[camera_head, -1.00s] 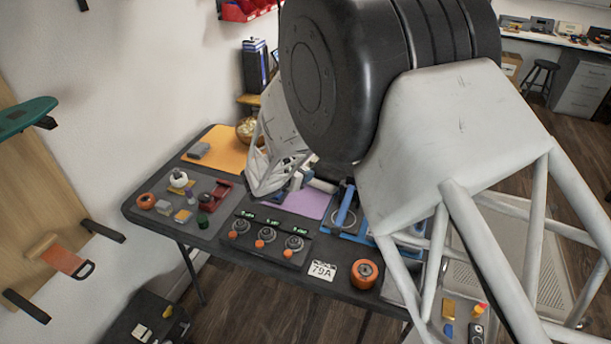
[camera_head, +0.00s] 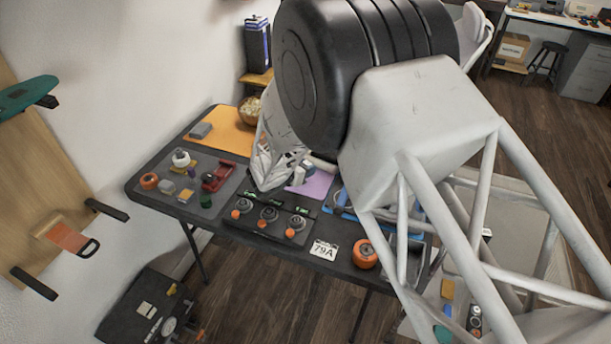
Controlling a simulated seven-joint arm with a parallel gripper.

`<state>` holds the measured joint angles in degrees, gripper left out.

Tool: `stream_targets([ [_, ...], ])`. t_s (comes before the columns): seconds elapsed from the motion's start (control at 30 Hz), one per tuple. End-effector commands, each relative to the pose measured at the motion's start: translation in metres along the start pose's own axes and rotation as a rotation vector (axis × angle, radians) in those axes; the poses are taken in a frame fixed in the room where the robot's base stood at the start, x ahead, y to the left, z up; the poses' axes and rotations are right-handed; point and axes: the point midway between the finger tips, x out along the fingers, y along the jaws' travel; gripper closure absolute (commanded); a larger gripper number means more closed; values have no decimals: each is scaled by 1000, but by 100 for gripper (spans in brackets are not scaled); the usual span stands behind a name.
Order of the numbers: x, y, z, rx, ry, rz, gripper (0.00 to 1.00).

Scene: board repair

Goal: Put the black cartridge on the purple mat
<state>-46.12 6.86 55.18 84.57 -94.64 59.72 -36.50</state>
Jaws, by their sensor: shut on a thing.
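The purple mat (camera_head: 316,185) lies on the black table behind the dial panel; my arm covers much of it. My gripper (camera_head: 300,172) is low over the mat's left part, largely hidden by my own white arm links. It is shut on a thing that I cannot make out. I cannot tell whether this touches the mat. The black cartridge is not clearly visible anywhere.
An orange mat (camera_head: 232,138) with a grey block (camera_head: 201,130) lies at the back left. A grey mat (camera_head: 158,198) with several small parts is at left. The dial panel (camera_head: 262,232), a "79A" card (camera_head: 324,250) and an orange wheel (camera_head: 364,254) line the front. A blue frame (camera_head: 343,206) is at right.

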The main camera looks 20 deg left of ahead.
Motion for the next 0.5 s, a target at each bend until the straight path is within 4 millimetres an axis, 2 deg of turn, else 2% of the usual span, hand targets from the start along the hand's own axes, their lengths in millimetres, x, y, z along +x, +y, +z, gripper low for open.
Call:
stream_targets([
  [0.23,1,0,-2,-1,0,0,87],
  [0.5,11,0,-26,-1,0,0,87],
])
